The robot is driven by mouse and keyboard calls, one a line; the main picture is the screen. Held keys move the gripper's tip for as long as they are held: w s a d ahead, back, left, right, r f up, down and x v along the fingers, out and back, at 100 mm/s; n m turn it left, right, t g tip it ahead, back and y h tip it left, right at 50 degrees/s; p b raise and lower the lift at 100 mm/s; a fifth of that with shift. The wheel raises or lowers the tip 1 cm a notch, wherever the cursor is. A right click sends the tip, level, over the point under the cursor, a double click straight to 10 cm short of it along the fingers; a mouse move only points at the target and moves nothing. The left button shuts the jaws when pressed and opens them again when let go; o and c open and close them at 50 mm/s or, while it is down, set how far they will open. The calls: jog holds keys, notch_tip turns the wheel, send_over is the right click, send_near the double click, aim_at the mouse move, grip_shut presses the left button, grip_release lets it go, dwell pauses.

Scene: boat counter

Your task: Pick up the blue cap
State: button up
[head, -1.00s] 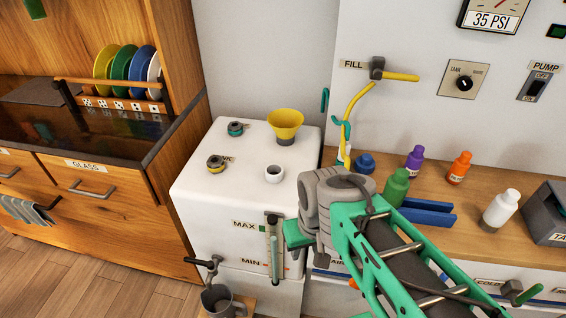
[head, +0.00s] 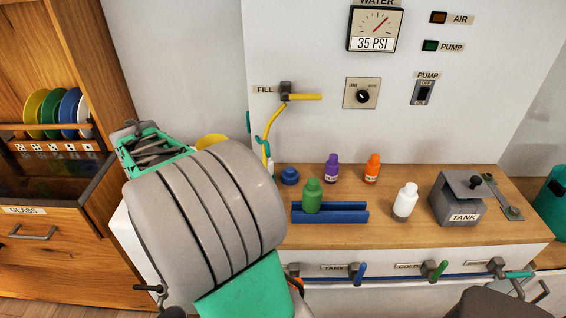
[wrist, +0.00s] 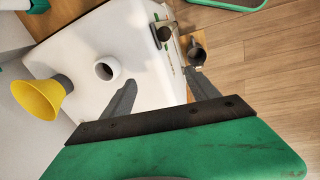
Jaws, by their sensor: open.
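The blue cap (head: 290,176) sits on the wooden counter in the head view, at the back left, behind the green bottle's blue holder. It appears small, round and dark blue. It is not visible in the wrist view. My gripper (wrist: 161,88) is open in the wrist view, its two grey fingers spread with nothing between them. It is over the white tank (wrist: 140,75), away from the blue cap. In the head view my own arm's large grey link hides the fingers and most of the tank.
A green bottle (head: 312,196) stands in a blue holder (head: 345,213) in front of the cap. Purple (head: 331,168), orange (head: 372,168) and white (head: 405,202) bottles stand to the right. A yellow fill pipe (head: 268,135) hangs just left.

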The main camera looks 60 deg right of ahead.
jog(key=shift+o, duration=0.7)
jog(key=d+r+n+g+p, duration=0.1)
jog(key=d+r+p, duration=0.1)
jog(key=d, duration=1)
jog(key=shift+r, duration=0.25)
jog(key=shift+o, duration=0.3)
jog(key=s+d+n+p, duration=0.1)
jog(key=s+d+p, duration=0.1)
jog(key=d, duration=0.6)
jog(key=shift+s+d+f+n+g+h, duration=0.15)
jog(key=shift+s+d+n+g+h, duration=0.15)
jog(key=shift+s, duration=0.05)
jog(key=n+g+p, duration=0.1)
jog(key=n+p, duration=0.2)
send_over(290, 169)
jog(key=w+a, duration=0.1)
notch_tip(290, 169, down, 4)
jog(key=shift+r, duration=0.1)
jog(key=p+x, duration=0.2)
jog(key=x, duration=0.5)
jog(key=shift+a, duration=0.15)
jog(key=c, duration=1.4)
